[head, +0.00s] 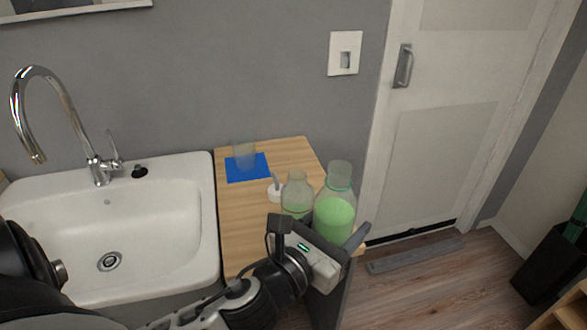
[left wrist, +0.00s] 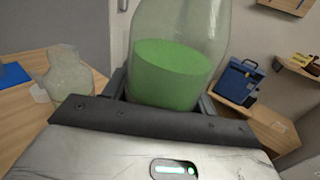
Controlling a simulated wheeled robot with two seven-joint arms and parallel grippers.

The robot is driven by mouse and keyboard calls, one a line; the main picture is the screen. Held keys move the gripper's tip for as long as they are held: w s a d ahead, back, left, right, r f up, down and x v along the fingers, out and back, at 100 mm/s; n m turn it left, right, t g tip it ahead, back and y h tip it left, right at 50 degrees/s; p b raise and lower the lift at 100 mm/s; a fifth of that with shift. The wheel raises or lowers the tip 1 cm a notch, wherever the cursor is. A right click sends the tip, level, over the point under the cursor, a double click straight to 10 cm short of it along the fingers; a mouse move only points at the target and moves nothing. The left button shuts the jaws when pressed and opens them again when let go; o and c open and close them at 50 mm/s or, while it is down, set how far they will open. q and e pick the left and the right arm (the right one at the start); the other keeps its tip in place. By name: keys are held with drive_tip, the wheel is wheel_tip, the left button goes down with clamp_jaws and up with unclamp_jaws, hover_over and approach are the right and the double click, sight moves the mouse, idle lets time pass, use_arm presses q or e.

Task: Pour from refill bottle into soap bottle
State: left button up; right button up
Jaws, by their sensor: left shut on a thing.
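The refill bottle (head: 335,210) is clear, with a green band at its neck and green liquid partly filling it. It looks about upright at the right edge of the counter; I cannot tell whether its base touches. My left gripper (head: 322,238) is shut on it, and the bottle also fills the middle of the left wrist view (left wrist: 175,72). The soap bottle (head: 298,187) is smaller and clear, with some green showing low down. It stands open just left of the refill bottle, its base hidden by my gripper. It also shows in the left wrist view (left wrist: 68,76). My right gripper is out of view.
A white pump top (head: 275,191) lies left of the soap bottle. A clear cup (head: 244,154) stands on a blue mat (head: 260,174) on the wooden counter (head: 240,215). A white sink (head: 165,215) with a tall faucet (head: 60,85) is at left. A door (head: 440,150) is at right.

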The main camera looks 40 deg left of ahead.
sight(346, 197)
use_arm(q)
drive_tip(key=w+d+m+g+h+b, duration=0.3)
drive_tip(key=d+m+g+h+b, duration=0.4)
drive_tip(key=m+g+h, duration=0.45)
drive_tip(key=a+r+m+g+h+b, duration=0.1)
drive_tip(key=a+g, duration=0.1)
drive_tip(key=a+r+m+g+h+b, duration=0.1)
drive_tip(key=a+m+g+b, duration=0.1)
drive_tip(key=a, duration=0.1)
drive_tip(key=a+r+m+g+h+b, duration=0.1)
drive_tip(key=a+g+h, duration=0.1)
drive_tip(key=shift+s+a+r+m, duration=0.25)
drive_tip(key=shift+s+r+m, duration=0.05)
drive_tip(key=shift+m, duration=0.05)
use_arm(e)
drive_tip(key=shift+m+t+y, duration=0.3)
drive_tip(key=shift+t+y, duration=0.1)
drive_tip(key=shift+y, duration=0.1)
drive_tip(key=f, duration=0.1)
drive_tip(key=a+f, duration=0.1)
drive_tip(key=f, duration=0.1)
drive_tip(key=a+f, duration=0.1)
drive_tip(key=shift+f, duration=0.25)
use_arm(q)
drive_tip(key=shift+r+h, duration=0.1)
drive_tip(key=shift+h, duration=0.15)
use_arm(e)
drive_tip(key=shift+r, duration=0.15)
